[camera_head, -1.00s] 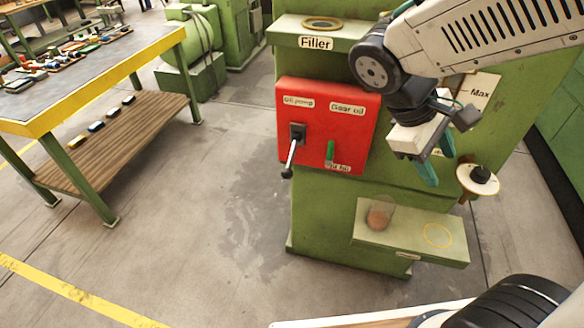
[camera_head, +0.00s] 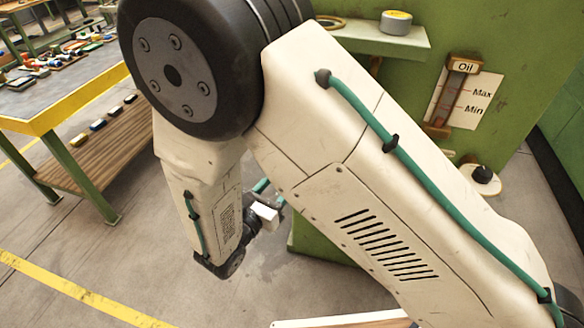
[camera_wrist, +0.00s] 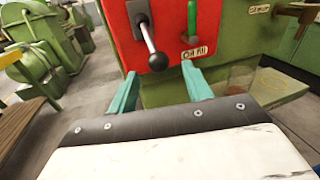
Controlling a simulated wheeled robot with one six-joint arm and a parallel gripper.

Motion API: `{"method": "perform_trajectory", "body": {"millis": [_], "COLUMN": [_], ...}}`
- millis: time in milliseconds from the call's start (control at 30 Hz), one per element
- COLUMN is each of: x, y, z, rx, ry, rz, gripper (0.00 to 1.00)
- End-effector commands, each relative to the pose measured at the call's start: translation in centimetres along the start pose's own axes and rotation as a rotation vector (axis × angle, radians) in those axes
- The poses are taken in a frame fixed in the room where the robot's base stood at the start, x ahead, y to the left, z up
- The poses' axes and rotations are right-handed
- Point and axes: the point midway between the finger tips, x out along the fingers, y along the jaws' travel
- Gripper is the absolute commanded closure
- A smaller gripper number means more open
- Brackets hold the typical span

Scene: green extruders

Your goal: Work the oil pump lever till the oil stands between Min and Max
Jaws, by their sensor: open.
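The oil pump lever (camera_wrist: 149,38) is a metal rod with a black ball knob, sloping down from a dark pivot on the red panel (camera_wrist: 172,28) in the wrist view. My gripper (camera_wrist: 162,88) is open and empty; its teal fingertips are spread below the knob, one to each side. In the head view my gripper (camera_head: 270,196) is low and left of centre, and my arm hides the panel and lever. The oil gauge (camera_head: 455,95) is a tilted tube beside the Max and Min marks; I cannot tell its level clearly.
A green handle (camera_wrist: 192,18) stands right of the lever on the panel. A grey roll (camera_head: 397,24) sits on the green shelf. A black knob (camera_head: 482,174) is below the gauge. A workbench (camera_head: 60,100) stands left, with bare floor between.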

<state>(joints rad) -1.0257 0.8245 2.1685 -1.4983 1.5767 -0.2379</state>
Motion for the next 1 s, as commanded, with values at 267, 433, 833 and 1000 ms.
{"method": "perform_trajectory", "body": {"millis": [267,433,833,1000], "x": [2.7,5.5,7.7,7.6], "y": [0.2,0.2,0.3,0.3], "z": [-0.3,-0.2,-0.2,-0.2], "rx": [-0.008,-0.008,-0.007,-0.007], "ry": [-0.006,-0.005,-0.006,-0.006], "rz": [0.010,0.009,0.011,0.012], "gripper": [0.50,0.50,0.50,0.67]}}
